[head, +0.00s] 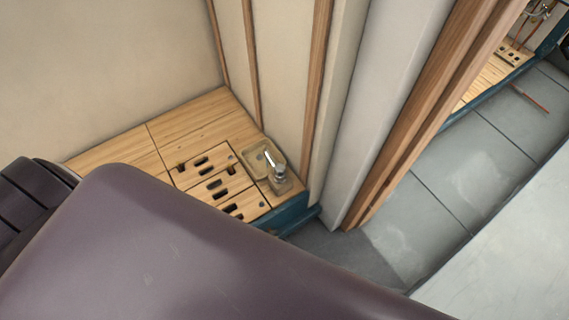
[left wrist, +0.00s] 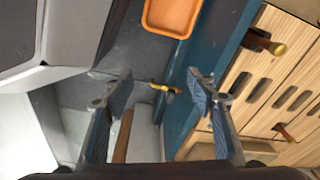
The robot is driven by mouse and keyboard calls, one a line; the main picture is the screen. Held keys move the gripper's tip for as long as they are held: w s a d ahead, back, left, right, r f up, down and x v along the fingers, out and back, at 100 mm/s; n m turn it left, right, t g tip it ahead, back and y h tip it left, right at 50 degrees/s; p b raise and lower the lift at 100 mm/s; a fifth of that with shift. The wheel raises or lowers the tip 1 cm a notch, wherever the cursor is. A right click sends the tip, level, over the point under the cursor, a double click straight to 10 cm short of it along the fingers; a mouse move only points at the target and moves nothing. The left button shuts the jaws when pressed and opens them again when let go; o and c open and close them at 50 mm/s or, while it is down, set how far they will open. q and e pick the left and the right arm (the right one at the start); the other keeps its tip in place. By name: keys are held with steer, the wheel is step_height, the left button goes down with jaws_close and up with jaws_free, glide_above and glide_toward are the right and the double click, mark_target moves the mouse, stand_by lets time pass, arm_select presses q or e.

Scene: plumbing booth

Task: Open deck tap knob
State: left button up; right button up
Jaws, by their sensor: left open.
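A small metal tap (head: 279,173) with a pale lever stands at the corner of a small basin (head: 258,158) on the slotted wooden deck (head: 192,130) in the head view. The tap's knob is too small to tell its setting. My left gripper (left wrist: 160,82) is open in the left wrist view, with nothing held between its fingers. A small yellow fitting (left wrist: 166,87) shows beyond the fingertips, beside a blue panel. I cannot tell whether it belongs to the tap. My left gripper is hidden in the head view, and my right gripper is in neither view.
An orange tray (left wrist: 172,16) lies beyond my left gripper. A wooden post (head: 425,120) and wall stand right of the deck. Grey floor (head: 455,180) is open beyond.

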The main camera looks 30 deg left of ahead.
arm_select(q)
steer(key=w+b, duration=0.4)
steer(key=w, duration=0.8)
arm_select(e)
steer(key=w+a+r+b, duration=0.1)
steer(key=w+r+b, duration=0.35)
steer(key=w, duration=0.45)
arm_select(q)
step_height(320, 180, up, 14)
steer(key=m+g+b, duration=0.1)
steer(key=m+b, duration=0.1)
steer(key=b, duration=0.1)
glide_above(280, 167)
steer(key=shift+s+d+r, duration=0.15)
steer(key=shift+r, duration=0.05)
steer(key=shift+a+f+b, duration=0.2)
steer(key=shift+b, duration=0.1)
step_height(280, 167, down, 5)
steer(key=shift+r+b, duration=0.1)
steer(key=shift+b, duration=1)
steer(key=shift+f+b, duration=0.35)
steer(key=shift+f, duration=0.8)
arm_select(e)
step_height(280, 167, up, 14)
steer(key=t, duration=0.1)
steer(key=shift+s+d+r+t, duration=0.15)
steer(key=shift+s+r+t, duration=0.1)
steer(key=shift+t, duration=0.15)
